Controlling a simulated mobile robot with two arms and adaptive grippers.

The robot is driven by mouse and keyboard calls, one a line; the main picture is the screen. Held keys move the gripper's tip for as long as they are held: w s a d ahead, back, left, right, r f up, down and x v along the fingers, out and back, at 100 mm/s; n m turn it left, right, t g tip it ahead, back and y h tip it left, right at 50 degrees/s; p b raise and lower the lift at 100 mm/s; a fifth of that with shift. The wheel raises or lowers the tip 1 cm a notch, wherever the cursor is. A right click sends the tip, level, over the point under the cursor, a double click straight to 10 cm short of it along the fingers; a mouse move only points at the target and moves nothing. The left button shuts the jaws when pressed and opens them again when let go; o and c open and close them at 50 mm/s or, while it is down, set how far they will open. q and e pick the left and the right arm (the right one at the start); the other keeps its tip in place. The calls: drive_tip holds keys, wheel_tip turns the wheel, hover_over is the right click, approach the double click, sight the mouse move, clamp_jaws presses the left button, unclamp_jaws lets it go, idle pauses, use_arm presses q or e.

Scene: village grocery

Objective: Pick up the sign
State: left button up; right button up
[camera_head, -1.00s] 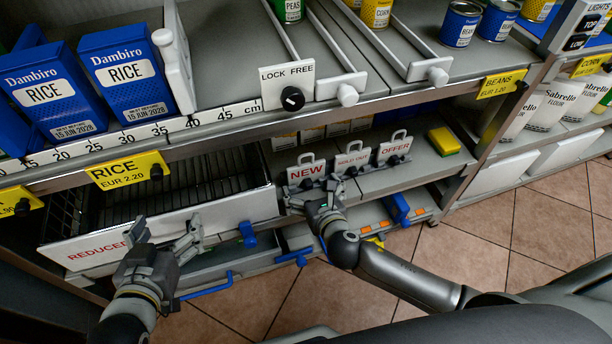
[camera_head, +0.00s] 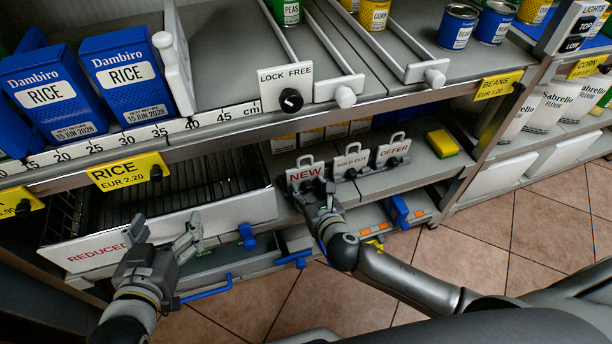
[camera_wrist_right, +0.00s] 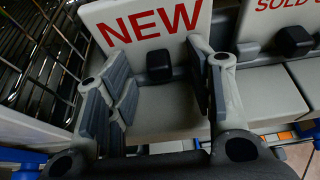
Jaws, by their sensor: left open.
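A white sign reading NEW in red (camera_head: 305,172) stands upright on the lower shelf, with a handle on top and a black knob at its front. My right gripper (camera_head: 319,192) is close in front of it. In the right wrist view the NEW sign (camera_wrist_right: 150,26) fills the top, and my right gripper's fingers (camera_wrist_right: 163,82) are apart, with the knob (camera_wrist_right: 159,66) seen between them. I cannot tell whether they touch the sign. My left gripper (camera_head: 165,236) is open and empty in front of the REDUCED bin.
SOLD OUT (camera_head: 350,162) and OFFER (camera_head: 392,152) signs stand to the right of NEW. A wire bin with a REDUCED front (camera_head: 225,217) is at the left. A yellow sponge (camera_head: 443,143) lies farther right. The upper shelf edge (camera_head: 200,150) overhangs the signs.

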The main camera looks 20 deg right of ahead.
sight(307, 175)
drive_tip(key=shift+w+d+r, duration=0.15)
drive_tip(key=shift+w+r, duration=0.05)
drive_tip(key=shift+w, duration=0.05)
drive_tip(key=shift+c, duration=1.1)
clamp_jaws()
drive_tip(key=shift+w, duration=0.1)
use_arm(q)
drive_tip(key=shift+a+f, duration=0.1)
